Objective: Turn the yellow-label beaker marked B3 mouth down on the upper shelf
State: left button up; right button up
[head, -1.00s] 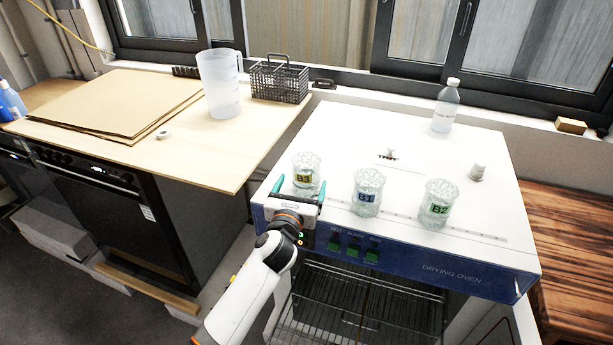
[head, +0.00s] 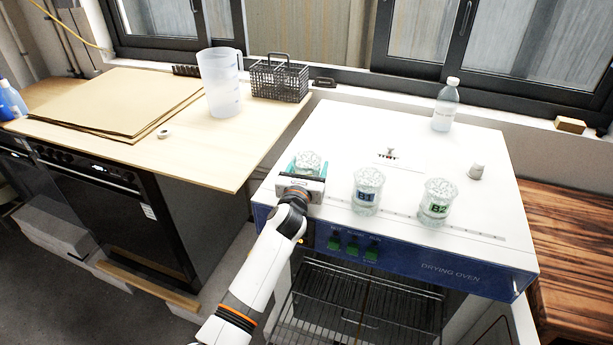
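The B3 beaker (head: 309,161) is clear glass and stands upright on the white oven top at its left front. My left gripper (head: 307,168) reaches it from the front, its teal fingers closed in against both sides of the glass. The gripper body hides the yellow label and the beaker's lower part. The drying oven (head: 450,268) is open below its blue panel. Its upper wire shelf (head: 365,290) shows inside, with no object visible on it. My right gripper is out of view.
The B1 beaker (head: 367,196) and the B2 beaker (head: 437,205) stand upright to the right on the oven top. A plastic jug (head: 221,85) and wire basket (head: 280,80) are on the left counter.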

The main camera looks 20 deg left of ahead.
pick_arm(q)
jog(key=c, duration=0.6)
jog(key=shift+r, duration=0.1)
notch_tip(320, 180, up, 8)
jog(key=p, duration=0.1)
jog(key=shift+m+h, duration=0.4)
jog(key=shift+h, duration=0.2)
jog(key=s+f, duration=0.1)
jog(key=s, duration=0.7)
jog(key=s+d+f, duration=0.1)
jog(key=s, duration=0.7)
jog(key=s+f, duration=0.1)
jog(key=s, duration=0.7)
jog(key=shift+s+d+f, duration=0.1)
jog(key=shift+d+f, duration=0.05)
